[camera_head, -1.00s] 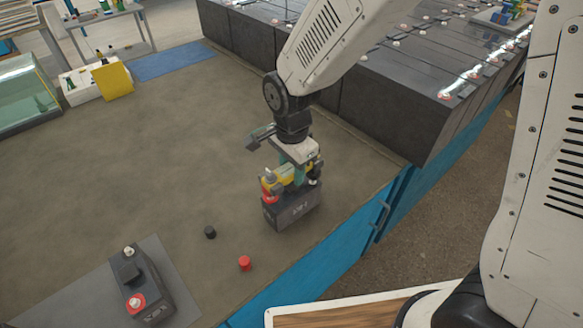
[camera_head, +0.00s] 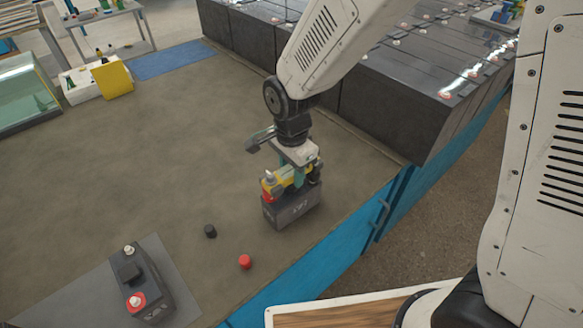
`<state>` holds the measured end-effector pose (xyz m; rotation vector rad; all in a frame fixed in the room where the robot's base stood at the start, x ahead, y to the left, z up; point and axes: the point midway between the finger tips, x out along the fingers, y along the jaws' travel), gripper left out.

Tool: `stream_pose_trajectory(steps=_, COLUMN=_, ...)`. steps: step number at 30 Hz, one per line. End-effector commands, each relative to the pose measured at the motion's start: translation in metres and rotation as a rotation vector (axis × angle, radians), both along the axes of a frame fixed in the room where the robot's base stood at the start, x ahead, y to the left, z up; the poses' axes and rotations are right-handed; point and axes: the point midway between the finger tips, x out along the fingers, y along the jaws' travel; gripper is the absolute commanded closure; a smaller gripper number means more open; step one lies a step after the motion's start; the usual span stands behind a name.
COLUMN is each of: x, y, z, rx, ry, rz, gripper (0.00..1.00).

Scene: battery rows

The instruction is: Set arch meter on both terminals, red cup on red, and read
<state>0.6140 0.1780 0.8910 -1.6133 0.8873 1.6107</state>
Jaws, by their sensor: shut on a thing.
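My gripper (camera_head: 297,174) is shut on the yellow arch meter (camera_head: 283,181), just above a dark grey battery (camera_head: 292,208) near the bench's front edge. The meter's red cup (camera_head: 268,196) is at the battery's left end, low against its top; whether it sits on a terminal cannot be told. The meter's other end is mostly hidden by my gripper, and so are the battery's terminals. A second dark battery (camera_head: 148,285) stands at the lower left, with a red-ringed terminal (camera_head: 136,301) at its near end and a pale terminal (camera_head: 129,250) at its far end.
A black cap (camera_head: 210,231) and a red cap (camera_head: 245,262) lie on the brown bench top (camera_head: 150,150) left of the held meter. The second battery is on a grey mat (camera_head: 185,278). Large dark battery rows (camera_head: 390,110) stand behind. The middle of the bench is clear.

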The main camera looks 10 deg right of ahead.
Motion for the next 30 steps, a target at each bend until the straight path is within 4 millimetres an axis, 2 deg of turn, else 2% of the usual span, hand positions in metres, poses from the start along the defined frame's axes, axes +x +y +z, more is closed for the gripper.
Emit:
stream_pose_trajectory(steps=16, x=0.0, y=0.0, z=-0.014, rx=-0.001, ry=0.001, rz=0.0, gripper=0.96)
stream_pose_trajectory(steps=17, x=0.0, y=0.0, z=-0.014, rx=0.0, ry=0.0, rz=0.0, gripper=0.58)
stream_pose_trajectory(steps=19, x=0.0, y=0.0, z=-0.013, rx=0.0, ry=0.0, rz=0.0, gripper=0.39)
stream_pose_trajectory(steps=27, x=0.0, y=0.0, z=-0.013, rx=0.0, ry=0.0, rz=0.0, gripper=0.38)
stream_pose_trajectory(steps=30, x=0.0, y=0.0, z=-0.007, rx=0.001, ry=-0.002, rz=0.0, gripper=0.38)
